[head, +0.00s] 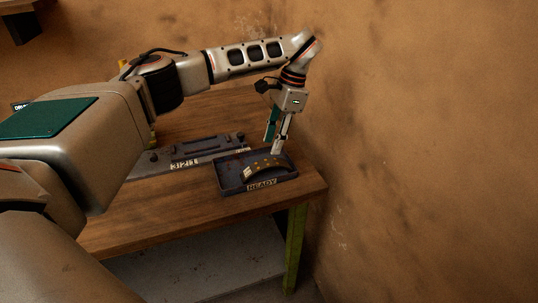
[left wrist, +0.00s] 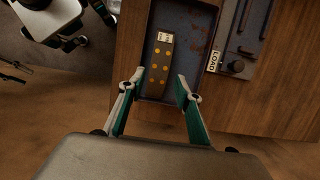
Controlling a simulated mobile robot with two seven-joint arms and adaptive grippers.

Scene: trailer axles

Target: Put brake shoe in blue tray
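The brake shoe (head: 264,165), a curved dark piece with brass-coloured dots and a pale label, lies inside the dark blue-grey tray (head: 230,187) marked READY. In the left wrist view the brake shoe (left wrist: 161,62) rests along the left side of the tray (left wrist: 199,60). My left gripper (head: 276,143) is above the right rear part of the tray. In the left wrist view my left gripper (left wrist: 156,88) has its fingers spread wide, with nothing between them, and the shoe is beyond the fingertips.
A dark fixture plate (head: 203,150) with raised bars and a 321 label stands left of the tray. The wooden table (head: 150,205) has bare room in front. Its right edge is close to the tray, with a brown wall (head: 430,150) beyond.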

